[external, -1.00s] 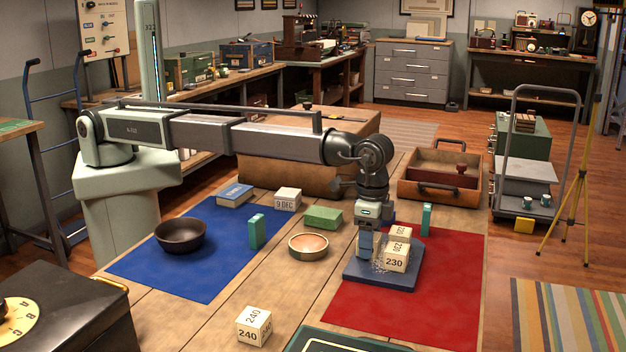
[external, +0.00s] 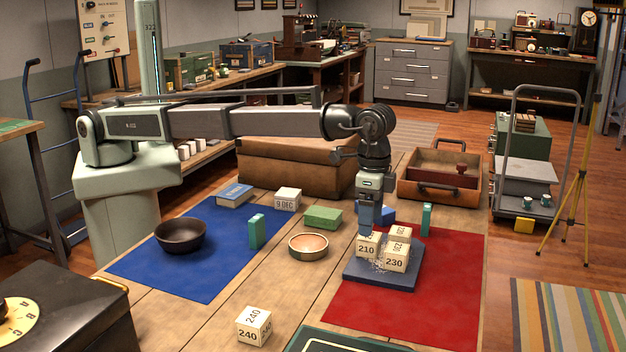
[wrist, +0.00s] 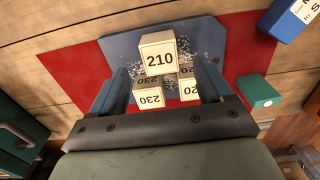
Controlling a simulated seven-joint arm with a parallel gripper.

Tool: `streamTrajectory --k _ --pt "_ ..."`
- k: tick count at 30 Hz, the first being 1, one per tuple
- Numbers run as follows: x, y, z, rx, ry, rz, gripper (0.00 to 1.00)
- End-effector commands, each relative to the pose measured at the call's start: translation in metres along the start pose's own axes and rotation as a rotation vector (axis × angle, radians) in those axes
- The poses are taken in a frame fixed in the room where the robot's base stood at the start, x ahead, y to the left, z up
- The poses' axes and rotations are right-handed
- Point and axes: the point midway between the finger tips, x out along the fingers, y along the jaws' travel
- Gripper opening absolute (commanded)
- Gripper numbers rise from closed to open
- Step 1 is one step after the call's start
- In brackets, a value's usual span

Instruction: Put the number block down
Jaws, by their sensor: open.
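The number block marked 210 (external: 367,248) is a cream cube on the blue tray (external: 382,283). It seems to stand on the tray beside the block marked 230 (external: 396,259), with another numbered block (external: 400,233) behind. My gripper (external: 368,222) is just above the 210 block, pointing down. In the wrist view the fingers are apart, with the 210 block (wrist: 158,57) showing between and beyond them. The other two blocks are partly covered by the gripper there. Whether a finger touches a block cannot be told.
The tray lies on a red mat (external: 400,315), with a green upright block (external: 426,219) nearby. A small bowl (external: 308,246), a green box (external: 323,217) and a 240 block (external: 254,325) stand left. A blue mat (external: 190,275) holds a dark bowl (external: 181,234).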

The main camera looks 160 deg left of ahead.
Motion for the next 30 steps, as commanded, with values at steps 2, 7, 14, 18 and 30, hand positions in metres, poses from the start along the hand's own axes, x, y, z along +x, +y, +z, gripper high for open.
streamTrajectory --k 2,7,14,18,30 --pt "-0.016 0.000 -0.001 0.000 0.001 0.000 0.79" --pt "-0.041 0.000 -0.001 0.000 0.000 0.000 0.79" --pt "-0.059 0.000 0.000 0.000 0.000 0.000 0.79" --pt "-0.061 0.000 0.000 0.000 -0.001 0.000 0.79" --pt "-0.062 0.027 0.017 0.086 0.013 0.031 0.79"
